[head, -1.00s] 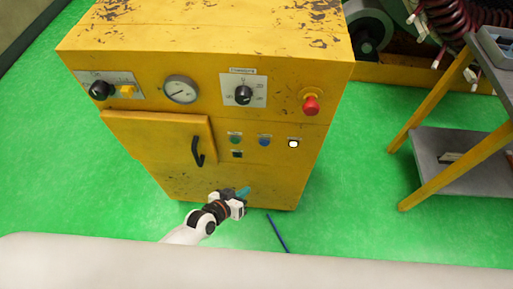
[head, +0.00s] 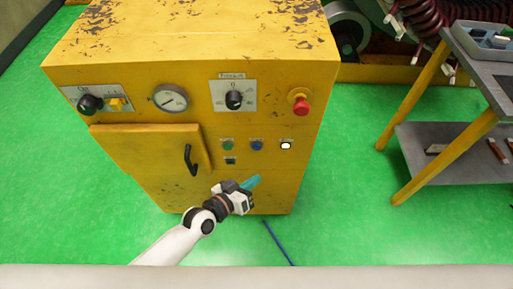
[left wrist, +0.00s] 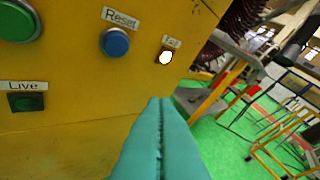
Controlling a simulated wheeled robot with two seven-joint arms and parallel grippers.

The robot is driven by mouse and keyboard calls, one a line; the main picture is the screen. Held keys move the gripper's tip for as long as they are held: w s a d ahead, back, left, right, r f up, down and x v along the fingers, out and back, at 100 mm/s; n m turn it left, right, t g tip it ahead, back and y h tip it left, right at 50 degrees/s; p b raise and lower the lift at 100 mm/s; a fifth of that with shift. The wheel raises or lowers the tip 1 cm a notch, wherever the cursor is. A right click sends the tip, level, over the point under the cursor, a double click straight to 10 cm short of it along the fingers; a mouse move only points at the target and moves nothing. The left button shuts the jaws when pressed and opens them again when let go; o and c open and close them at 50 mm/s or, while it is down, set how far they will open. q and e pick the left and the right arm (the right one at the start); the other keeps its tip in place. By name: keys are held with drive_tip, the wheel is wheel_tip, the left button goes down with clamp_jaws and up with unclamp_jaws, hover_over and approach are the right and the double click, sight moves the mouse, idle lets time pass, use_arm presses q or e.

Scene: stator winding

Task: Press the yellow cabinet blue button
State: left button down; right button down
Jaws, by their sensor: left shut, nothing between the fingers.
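The yellow cabinet (head: 265,190) stands in front of me. Its blue button (head: 256,145) is in the row on the front, between a green button (head: 228,146) and a lit white one (head: 286,146). In the left wrist view the blue button (left wrist: 115,42) sits under a "Reset" label. My left gripper (head: 254,182) is shut and empty, with teal fingertips, below the blue button in the head view. In the left wrist view its fingers (left wrist: 160,108) point toward the panel, below and right of the button, not seen touching it. My right gripper is not in view.
A red emergency knob (head: 300,105), a black selector (head: 234,100) and a gauge (head: 170,99) sit higher on the cabinet. A door with a black handle (head: 190,160) is left of the buttons. A grey work table (head: 470,60) stands at right.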

sight(257, 147)
use_arm(q)
drive_tip(key=w+b, duration=0.2)
drive_tip(key=w, duration=0.5)
drive_tip(key=shift+w+b, duration=0.35)
drive_tip(key=shift+b, duration=0.05)
idle(1.1)
drive_tip(key=shift+w, duration=0.2)
idle(0.4)
drive_tip(key=shift+w, duration=0.25)
